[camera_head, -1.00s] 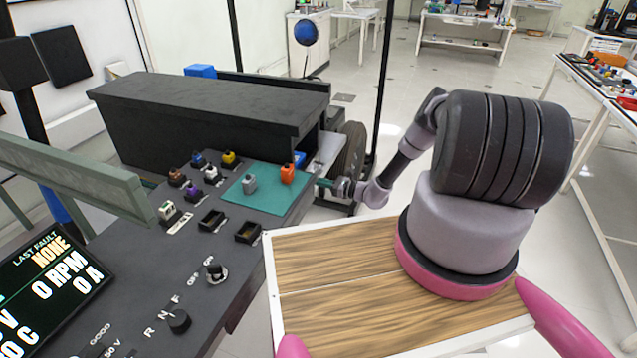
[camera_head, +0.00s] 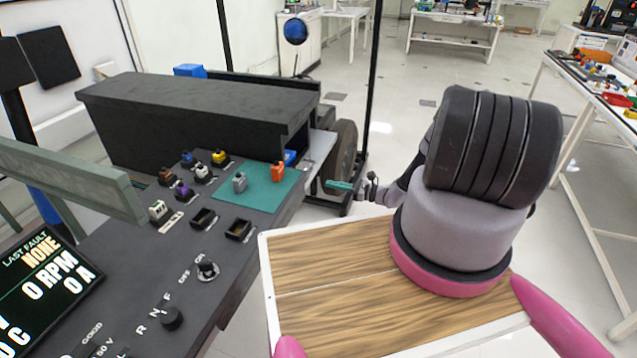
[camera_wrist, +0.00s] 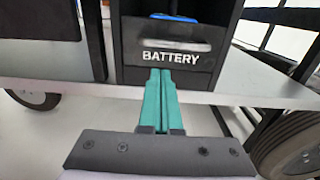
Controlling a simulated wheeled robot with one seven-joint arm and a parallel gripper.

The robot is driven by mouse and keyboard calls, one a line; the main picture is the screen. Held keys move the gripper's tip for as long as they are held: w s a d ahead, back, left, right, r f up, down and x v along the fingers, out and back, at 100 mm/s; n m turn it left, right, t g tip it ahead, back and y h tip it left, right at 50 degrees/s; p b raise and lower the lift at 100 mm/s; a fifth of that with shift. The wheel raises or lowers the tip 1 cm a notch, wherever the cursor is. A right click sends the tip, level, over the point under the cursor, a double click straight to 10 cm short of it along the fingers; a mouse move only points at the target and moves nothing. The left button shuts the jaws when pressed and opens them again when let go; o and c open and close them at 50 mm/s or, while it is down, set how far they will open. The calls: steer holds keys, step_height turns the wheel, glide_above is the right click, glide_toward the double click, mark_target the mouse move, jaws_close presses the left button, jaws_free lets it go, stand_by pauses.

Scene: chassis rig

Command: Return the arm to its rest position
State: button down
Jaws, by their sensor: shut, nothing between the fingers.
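My gripper (camera_head: 338,185) is in the head view, right of the rig's bench, with its teal fingers pointing left and nothing held. My arm is folded, mostly hidden behind its own dark ribbed upper part. In the wrist view my gripper (camera_wrist: 161,75) shows two teal fingers pressed together. They point at a dark box marked BATTERY (camera_wrist: 178,58), with a gap I cannot judge.
A wheel (camera_head: 345,150) stands beyond the bench. The wooden deck (camera_head: 330,280) is clear. Open floor lies at the back.

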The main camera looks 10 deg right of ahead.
steer(key=s+a+r+n+g+h, duration=0.1)
steer(key=s+r+n+g+h, duration=0.3)
steer(key=r, duration=1)
steer(key=w+r+n+g, duration=0.15)
steer(key=r+n, duration=0.35)
steer(key=r, duration=0.8)
steer(key=s+a+r+n+g+h, duration=0.15)
steer(key=r+n+g, duration=0.3)
steer(key=r, duration=0.95)
steer(key=s+a+r+n+t+h, duration=0.2)
steer(key=s+r+n+h, duration=0.3)
steer(key=s+r, duration=0.9)
steer(key=s+d+r+n+t+h, duration=0.1)
steer(key=s+r+t, duration=0.4)
steer(key=s, duration=0.8)
step_height(320, 180, up, 3)
steer(key=shift+s+d+n+h, duration=0.4)
steer(key=shift+n+h, duration=0.15)
steer(key=shift+h, duration=0.2)
